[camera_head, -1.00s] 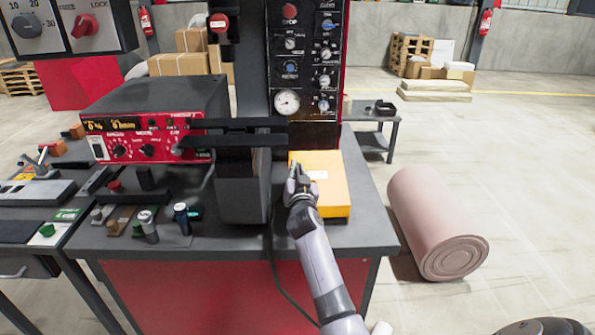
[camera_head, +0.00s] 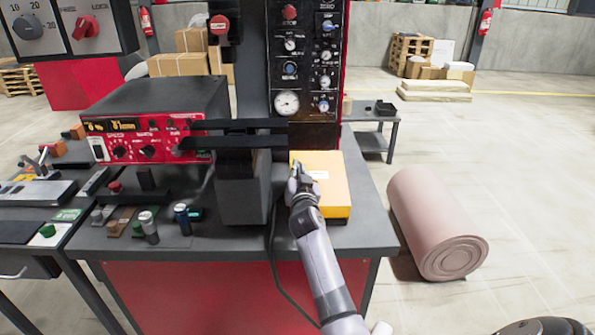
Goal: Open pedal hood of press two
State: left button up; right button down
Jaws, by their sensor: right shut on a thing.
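The pedal hood (camera_head: 331,192) is a yellow-orange box-like cover on the right part of the grey bench top, beside the dark press column (camera_head: 243,185). It sits flat and looks closed. My right gripper (camera_head: 296,172) is at the hood's left edge, shut on it. The fingertips are small and partly hidden by the wrist. My left gripper is not in view.
The press's control panel (camera_head: 306,65) with dials and a gauge rises behind the hood. A red control unit (camera_head: 150,125) stands on the bench at left. Small cylinders (camera_head: 148,226) stand near the front edge. A pink roll (camera_head: 437,222) lies on the floor at right.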

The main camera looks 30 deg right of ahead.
jog(key=shift+s+d+r+m, duration=0.15)
jog(key=shift+d+r+m, duration=0.15)
jog(key=shift+r, duration=0.2)
jog(key=s+d+r+m+p, duration=0.2)
jog(key=s+d+m, duration=0.3)
jog(key=d, duration=0.4)
jog(key=s+d+r+m+p, duration=0.1)
jog(key=s+d+m+p, duration=0.3)
jog(key=s+d+m, duration=0.2)
jog(key=shift+s+d+r+m+h+p, duration=0.15)
jog(key=shift+d+r+m+h+p, duration=0.2)
jog(key=shift+d+m, duration=1)
jog(key=shift+d+n, duration=0.35)
